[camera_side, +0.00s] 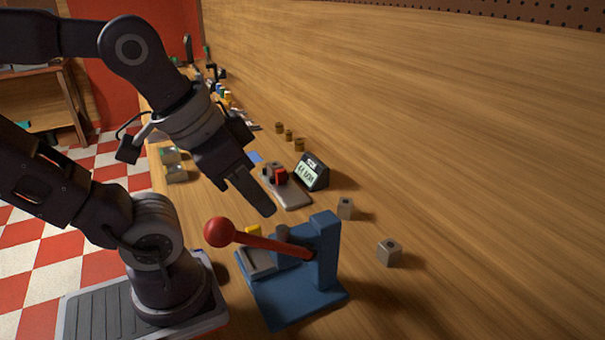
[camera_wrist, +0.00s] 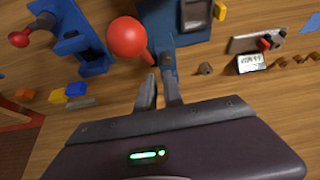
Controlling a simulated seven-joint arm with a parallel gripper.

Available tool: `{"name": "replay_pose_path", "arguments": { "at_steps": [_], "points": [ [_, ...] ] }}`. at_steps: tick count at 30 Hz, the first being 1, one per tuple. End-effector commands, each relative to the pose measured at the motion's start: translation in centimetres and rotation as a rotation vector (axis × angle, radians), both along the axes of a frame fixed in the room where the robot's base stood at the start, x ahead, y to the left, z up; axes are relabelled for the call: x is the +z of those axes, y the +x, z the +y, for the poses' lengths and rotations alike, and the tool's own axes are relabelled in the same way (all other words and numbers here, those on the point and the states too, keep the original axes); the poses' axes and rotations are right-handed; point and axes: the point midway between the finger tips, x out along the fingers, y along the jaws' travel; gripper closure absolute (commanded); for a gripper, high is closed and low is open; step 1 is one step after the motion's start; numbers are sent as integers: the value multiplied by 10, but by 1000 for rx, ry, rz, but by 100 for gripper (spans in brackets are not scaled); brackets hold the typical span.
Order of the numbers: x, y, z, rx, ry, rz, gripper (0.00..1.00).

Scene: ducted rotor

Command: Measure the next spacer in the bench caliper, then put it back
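The bench caliper has a grey base (camera_side: 294,197), a red slider (camera_side: 281,177) and a dark digital display (camera_side: 312,172) with unreadable digits. In the wrist view its display (camera_wrist: 251,62) is at the right. Three small brass-coloured cylinders, which look like spacers, stand in a row behind it, the nearest (camera_side: 299,145) closest to the display. Whether anything sits between the caliper jaws is too small to tell. My gripper (camera_wrist: 158,74) is open, with a narrow gap and nothing visible between its fingers. In the side view it hangs in front of the caliper, above the blue press.
A blue press (camera_side: 325,250) with a red-ball lever (camera_side: 218,232) stands close below my gripper. A second blue press (camera_wrist: 75,40) shows in the wrist view.

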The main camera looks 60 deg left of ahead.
Motion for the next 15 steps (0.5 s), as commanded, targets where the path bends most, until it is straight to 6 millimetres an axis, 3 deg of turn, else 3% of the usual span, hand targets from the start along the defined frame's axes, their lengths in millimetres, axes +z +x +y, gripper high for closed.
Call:
{"name": "replay_pose_path", "arguments": {
  "at_steps": [1,2,5,8,10,12,15],
  "points": [
    [3,9,4,35,-15,10,76],
    [5,17,8,74,-33,19,71],
    [12,68,38,304,-115,62,51],
    [1,129,96,624,-184,102,47],
    [-20,165,150,859,-202,118,47],
    [-49,189,207,1081,-192,123,47],
    [-92,203,280,1332,-148,113,47]
  ]
}}
